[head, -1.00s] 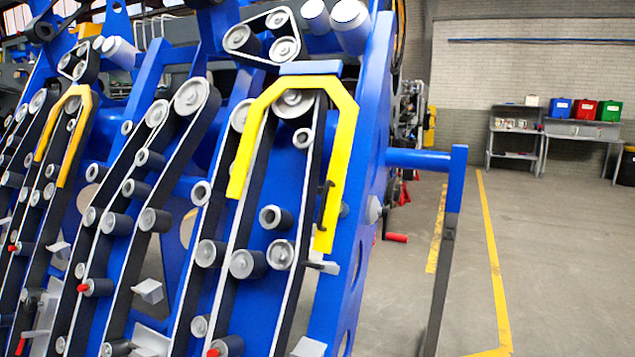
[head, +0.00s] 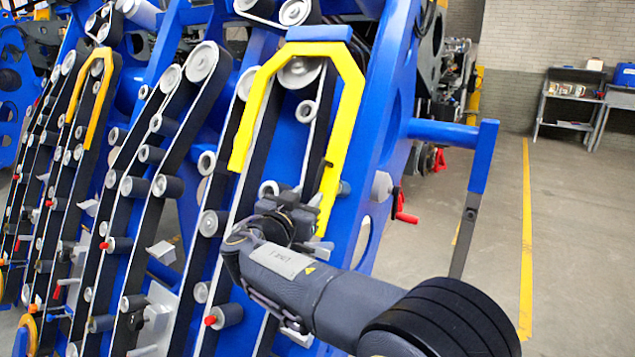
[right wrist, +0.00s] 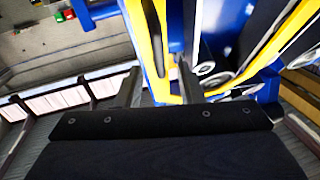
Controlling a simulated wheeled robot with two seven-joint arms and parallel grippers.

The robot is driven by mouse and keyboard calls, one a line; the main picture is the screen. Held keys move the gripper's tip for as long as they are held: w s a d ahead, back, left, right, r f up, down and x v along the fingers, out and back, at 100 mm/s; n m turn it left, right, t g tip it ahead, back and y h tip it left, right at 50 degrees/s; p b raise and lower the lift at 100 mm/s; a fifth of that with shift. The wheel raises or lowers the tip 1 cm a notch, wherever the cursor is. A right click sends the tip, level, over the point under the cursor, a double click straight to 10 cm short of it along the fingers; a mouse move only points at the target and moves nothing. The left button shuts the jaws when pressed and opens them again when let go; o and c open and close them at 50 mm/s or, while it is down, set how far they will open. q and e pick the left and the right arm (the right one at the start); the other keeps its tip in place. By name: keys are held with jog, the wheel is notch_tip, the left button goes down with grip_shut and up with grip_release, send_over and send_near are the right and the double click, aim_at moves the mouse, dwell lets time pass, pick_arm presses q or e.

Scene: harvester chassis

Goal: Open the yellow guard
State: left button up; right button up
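The yellow guard (head: 350,92) is an angular arch over the top of the nearest belt row on the blue harvester frame. Its right leg runs down to my right gripper (head: 310,205), which is beside the leg's lower end and partly hides it. A small dark handle on that leg is just above the gripper. In the right wrist view the fingers of my right gripper (right wrist: 160,85) stand apart, with a yellow strip of the guard (right wrist: 148,30) showing between and beyond them. I cannot tell whether they touch it. My left gripper is out of view.
A second yellow guard (head: 96,95) sits on a belt row further left. A blue post (head: 484,158) sticks out right of the frame. Rollers and belts crowd the area beside the gripper. The floor (head: 575,230) at right is clear, with a shelf (head: 567,103) behind.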

aim_at(316, 188)
jog(key=p+x, duration=0.2)
jog(key=x, duration=0.3)
jog(key=shift+w+d, duration=0.15)
jog(key=shift+w+d+f+p, duration=0.1)
jog(key=shift+w+d+p, duration=0.15)
jog(key=shift+w, duration=0.2)
jog(key=shift+c, duration=0.2)
grip_shut()
